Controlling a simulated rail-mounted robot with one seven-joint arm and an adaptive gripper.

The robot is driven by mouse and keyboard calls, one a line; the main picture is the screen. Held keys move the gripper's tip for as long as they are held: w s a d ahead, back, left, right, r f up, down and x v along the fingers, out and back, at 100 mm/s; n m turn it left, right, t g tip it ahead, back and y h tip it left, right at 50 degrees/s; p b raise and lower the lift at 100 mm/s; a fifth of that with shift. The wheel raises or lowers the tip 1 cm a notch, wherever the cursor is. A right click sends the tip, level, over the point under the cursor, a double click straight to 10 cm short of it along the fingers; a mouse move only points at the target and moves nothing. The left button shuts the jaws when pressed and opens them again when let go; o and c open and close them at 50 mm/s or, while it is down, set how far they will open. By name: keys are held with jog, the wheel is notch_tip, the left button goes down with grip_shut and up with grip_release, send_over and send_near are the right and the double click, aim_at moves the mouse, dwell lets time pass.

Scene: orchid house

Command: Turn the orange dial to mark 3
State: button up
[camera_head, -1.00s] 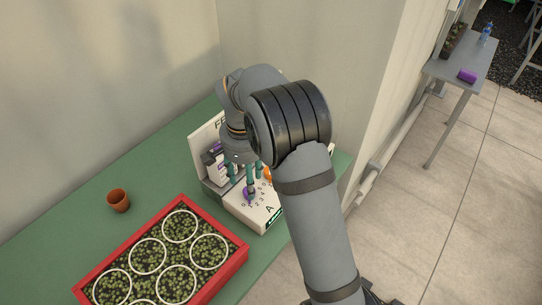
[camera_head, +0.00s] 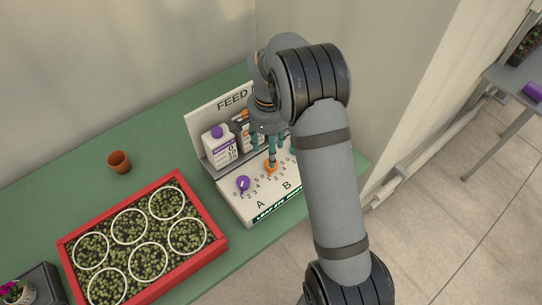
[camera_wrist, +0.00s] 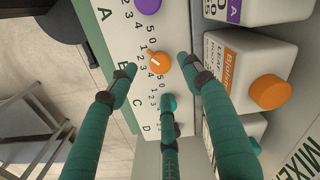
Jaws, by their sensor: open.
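The orange dial (camera_head: 270,168) sits on the sloping white face of the feed panel (camera_head: 257,207), in the row marked B. My gripper (camera_head: 268,150) is open, its fingers pointing down close above this dial. In the wrist view the orange dial (camera_wrist: 160,63) shows between the tips of my open gripper (camera_wrist: 158,70), with gaps on both sides.
A purple dial (camera_head: 242,183) is beside it, by letter A. A teal dial (camera_wrist: 168,101) appears near C, close to my middle finger. Cartons (camera_head: 219,147) stand behind the dials. A red tray (camera_head: 216,241) and a terracotta pot (camera_head: 119,161) are left on the green bench.

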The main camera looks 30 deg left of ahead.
jog(key=f, duration=0.2)
jog(key=f+p, duration=0.1)
jog(key=f, duration=0.3)
jog(key=shift+w+d+f, duration=0.1)
jog(key=shift+w+f, duration=0.05)
jog(key=shift+w, duration=0.1)
jog(key=shift+c, duration=1.4)
jog(key=c, duration=0.9)
